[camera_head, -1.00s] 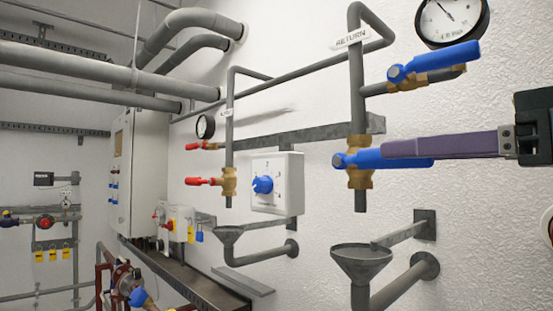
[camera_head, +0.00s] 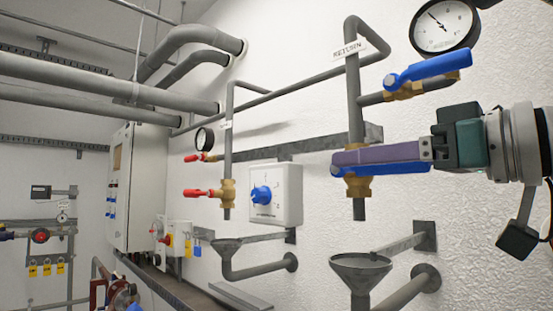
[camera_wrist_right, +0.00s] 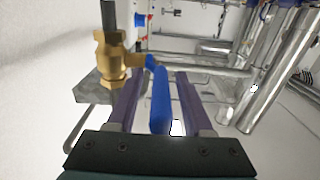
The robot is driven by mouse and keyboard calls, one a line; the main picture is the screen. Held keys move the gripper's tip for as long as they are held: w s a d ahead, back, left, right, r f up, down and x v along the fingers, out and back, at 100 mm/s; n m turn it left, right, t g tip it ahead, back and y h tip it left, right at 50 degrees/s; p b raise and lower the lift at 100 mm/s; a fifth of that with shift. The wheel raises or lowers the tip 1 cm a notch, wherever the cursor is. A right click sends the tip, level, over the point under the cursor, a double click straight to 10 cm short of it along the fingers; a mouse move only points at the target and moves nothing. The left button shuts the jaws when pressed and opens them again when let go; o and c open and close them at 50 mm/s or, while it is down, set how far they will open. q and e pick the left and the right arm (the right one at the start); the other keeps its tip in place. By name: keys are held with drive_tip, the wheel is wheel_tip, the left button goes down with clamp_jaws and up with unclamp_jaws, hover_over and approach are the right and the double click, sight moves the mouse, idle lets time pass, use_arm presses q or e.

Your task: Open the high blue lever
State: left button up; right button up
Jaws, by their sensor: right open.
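The high blue lever (camera_head: 428,69) sits on a brass valve at the upper right, below the round gauge. A second, lower blue lever (camera_head: 400,168) sits on the brass valve (camera_head: 357,186) at the bottom of the RETURN pipe. My right gripper (camera_head: 338,158) comes in from the right at the lower lever, below the high one. In the right wrist view, its two purple fingers are open, with the lower blue lever (camera_wrist_right: 160,100) between them and gaps on both sides. In the head view the fingers hide part of that lever. My left gripper is not in view.
The round gauge (camera_head: 445,27) hangs above the high lever. A grey funnel (camera_head: 360,265) stands below the lower valve. A white box with a blue knob (camera_head: 262,195) and red-handled valves (camera_head: 203,193) are further left on the wall.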

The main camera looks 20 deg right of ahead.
drive_tip(key=c, duration=0.8)
clamp_jaws()
drive_tip(key=shift+a, duration=0.15)
idle(0.5)
